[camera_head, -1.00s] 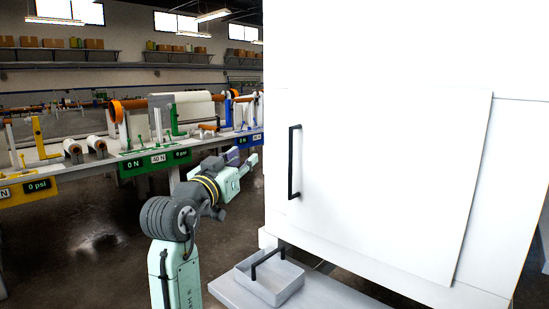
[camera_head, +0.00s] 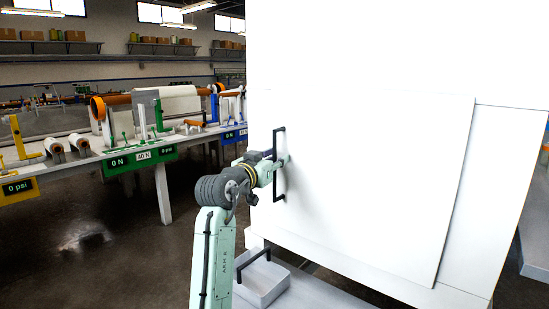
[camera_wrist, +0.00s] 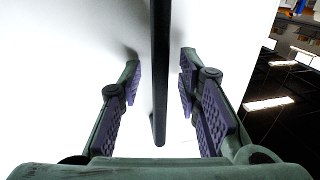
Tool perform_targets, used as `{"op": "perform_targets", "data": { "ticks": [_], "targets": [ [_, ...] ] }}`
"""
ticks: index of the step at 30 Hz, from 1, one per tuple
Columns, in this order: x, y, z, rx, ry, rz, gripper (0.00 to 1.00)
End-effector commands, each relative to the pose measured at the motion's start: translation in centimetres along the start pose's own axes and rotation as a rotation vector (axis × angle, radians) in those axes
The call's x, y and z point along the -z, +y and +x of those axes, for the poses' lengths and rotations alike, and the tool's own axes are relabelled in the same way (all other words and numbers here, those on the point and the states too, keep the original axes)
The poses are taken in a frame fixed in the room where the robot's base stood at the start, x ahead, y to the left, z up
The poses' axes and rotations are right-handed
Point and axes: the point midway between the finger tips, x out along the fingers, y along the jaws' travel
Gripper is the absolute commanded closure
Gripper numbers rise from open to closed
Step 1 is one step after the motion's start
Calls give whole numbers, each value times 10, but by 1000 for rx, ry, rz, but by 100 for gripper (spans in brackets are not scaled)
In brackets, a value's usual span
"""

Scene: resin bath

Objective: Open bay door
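The bay door (camera_head: 375,165) is a large white panel on the front of a white cabinet and looks shut. Its black vertical bar handle (camera_head: 278,140) is on the door's left side. My gripper (camera_head: 280,162) is at the handle in the head view, partly hidden behind it and by the arm. In the wrist view my gripper (camera_wrist: 160,92) is open, with its purple-padded fingers on both sides of the handle (camera_wrist: 160,60). Gaps show between the bar and both finger pads.
A white tray (camera_head: 262,290) with a black handle sits on a ledge below the cabinet. Workbenches (camera_head: 95,165) with rollers, coloured brackets and readout signs stand at the left. The dark floor (camera_head: 90,240) between is clear.

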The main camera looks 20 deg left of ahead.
Motion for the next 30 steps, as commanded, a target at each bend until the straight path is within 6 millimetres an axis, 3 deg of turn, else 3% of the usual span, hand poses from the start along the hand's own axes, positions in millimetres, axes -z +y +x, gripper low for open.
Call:
{"op": "perform_targets", "data": {
  "ticks": [6,20,30],
  "targets": [
    [0,0,0,0,0,1,70],
    [0,0,0,0,0,0,100],
    [0,0,0,0,0,0,100]
  ]
}}
